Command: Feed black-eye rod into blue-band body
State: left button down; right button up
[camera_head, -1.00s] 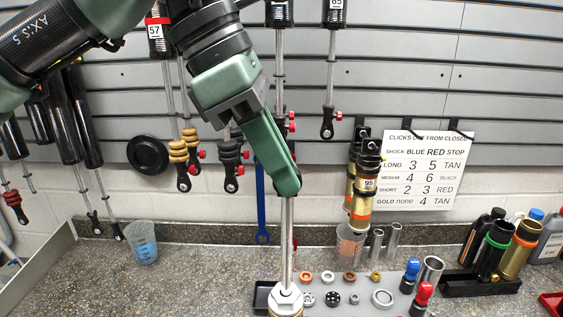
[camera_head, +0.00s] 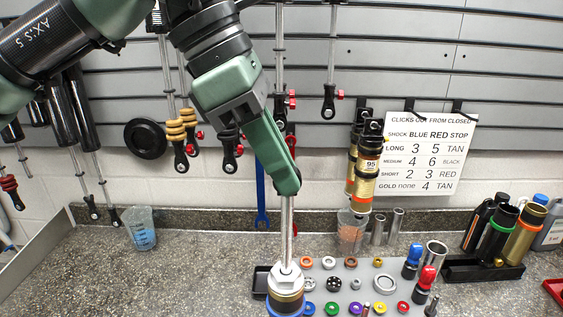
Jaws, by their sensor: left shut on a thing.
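My left gripper (camera_head: 288,190) is shut on a slim silver rod (camera_head: 287,225), which stands nearly upright below the fingers. The rod's upper end and eye are hidden behind the gripper. How far the rod sits inside is hidden. My right gripper is not in view.
A grey tray of coloured rings (camera_head: 384,283) lies right of the rod. A clear cup (camera_head: 140,228) stands at left, another cup (camera_head: 351,232) behind the tray. A black rack with bottles (camera_head: 483,270) is at right. Shock parts hang on the slatted wall (camera_head: 400,50).

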pick_arm(q)
jog(key=c, duration=1.3)
grip_release()
jog(key=b+v, duration=0.1)
jog(key=v, duration=0.6)
jog(key=shift+a+r, duration=0.15)
jog(key=shift+r, duration=0.2)
